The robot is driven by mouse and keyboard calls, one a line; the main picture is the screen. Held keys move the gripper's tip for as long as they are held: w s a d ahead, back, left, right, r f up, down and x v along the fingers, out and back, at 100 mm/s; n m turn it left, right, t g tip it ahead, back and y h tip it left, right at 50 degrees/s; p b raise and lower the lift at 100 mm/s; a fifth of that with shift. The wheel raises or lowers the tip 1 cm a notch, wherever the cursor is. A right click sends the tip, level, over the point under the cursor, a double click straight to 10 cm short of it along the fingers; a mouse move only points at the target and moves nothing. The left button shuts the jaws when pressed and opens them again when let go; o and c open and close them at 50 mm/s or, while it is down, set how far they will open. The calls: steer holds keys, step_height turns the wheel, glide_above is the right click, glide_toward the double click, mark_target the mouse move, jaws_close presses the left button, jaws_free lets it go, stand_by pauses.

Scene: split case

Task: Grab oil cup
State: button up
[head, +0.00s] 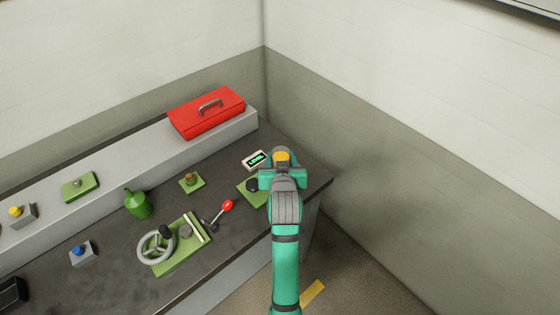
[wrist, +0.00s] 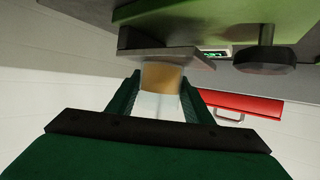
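The oil cup, as I take it, is a small amber-and-clear piece (wrist: 163,78) between my fingers in the wrist view. Its amber part also shows at the end of my arm in the head view (head: 281,157). My gripper (wrist: 162,82) has one finger against each side of it and looks shut on it. In the head view my gripper (head: 282,172) is over the right end of the bench, by a green plate (head: 246,191) with a dark round part, which it partly covers. I cannot tell whether the cup touches anything below.
The dark bench (head: 120,250) holds a green bottle (head: 138,204), a grey handwheel (head: 156,246) on a green base, a red-ended lever (head: 227,205) and a LEVEL sign (head: 256,160). A red toolbox (head: 206,113) stands on the raised back ledge. Walls meet behind and right.

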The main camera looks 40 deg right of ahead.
steer(key=c, duration=0.5)
steer(key=shift+a, duration=0.1)
steer(key=shift+r, duration=0.15)
